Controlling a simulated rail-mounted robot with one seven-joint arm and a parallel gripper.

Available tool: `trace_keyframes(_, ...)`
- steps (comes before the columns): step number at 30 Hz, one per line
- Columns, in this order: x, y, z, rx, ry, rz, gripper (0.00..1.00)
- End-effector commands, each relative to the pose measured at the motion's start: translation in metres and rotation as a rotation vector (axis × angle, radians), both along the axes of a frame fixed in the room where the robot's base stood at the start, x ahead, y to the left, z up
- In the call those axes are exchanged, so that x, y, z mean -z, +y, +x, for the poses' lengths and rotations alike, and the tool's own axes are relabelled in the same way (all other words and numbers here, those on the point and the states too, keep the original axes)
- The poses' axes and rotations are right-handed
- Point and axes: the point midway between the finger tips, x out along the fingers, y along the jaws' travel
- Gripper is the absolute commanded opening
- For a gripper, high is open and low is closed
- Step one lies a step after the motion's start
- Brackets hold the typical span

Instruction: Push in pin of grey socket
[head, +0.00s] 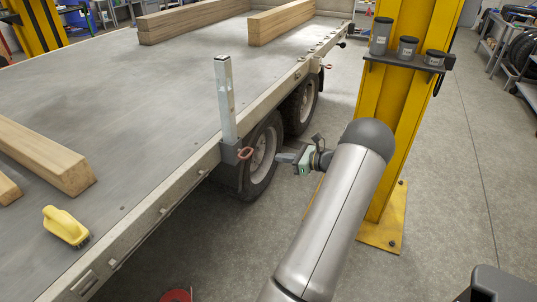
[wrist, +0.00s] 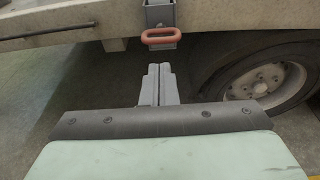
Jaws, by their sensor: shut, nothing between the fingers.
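The grey socket (head: 231,153) is fixed to the side edge of the trailer bed, with an upright metal post (head: 226,98) standing in it. Its pin shows as a red loop handle (head: 246,153) sticking out from the socket's outer side. In the wrist view the socket (wrist: 160,14) is at the top centre, with the orange-red pin handle (wrist: 161,37) below it. My gripper (head: 279,158) is shut and empty, to the right of the handle with a gap between. In the wrist view the shut fingertips (wrist: 159,70) lie just below the handle. The pin's shaft is hidden.
A trailer wheel (head: 263,154) is behind and below the pin and shows at the right of the wrist view (wrist: 265,82). A yellow column (head: 398,110) with a small shelf of canisters stands right of my arm. Timber beams and a yellow-handled brush (head: 64,226) lie on the bed.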

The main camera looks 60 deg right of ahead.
Motion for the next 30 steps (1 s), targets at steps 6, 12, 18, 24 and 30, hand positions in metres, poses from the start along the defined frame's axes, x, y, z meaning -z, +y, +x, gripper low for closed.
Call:
trace_keyframes(6,-0.007,-0.005,-0.029,0.001,0.001,-0.001,0.00)
trace_keyframes(12,-0.008,-0.006,-0.035,0.000,0.001,0.000,0.00)
trace_keyframes(18,-0.008,-0.006,-0.035,0.000,0.001,0.000,0.00)
trace_keyframes(24,-0.008,-0.006,-0.035,0.000,0.001,0.000,0.00)
trace_keyframes(30,-0.011,-0.002,-0.031,-0.012,0.005,-0.006,0.00)
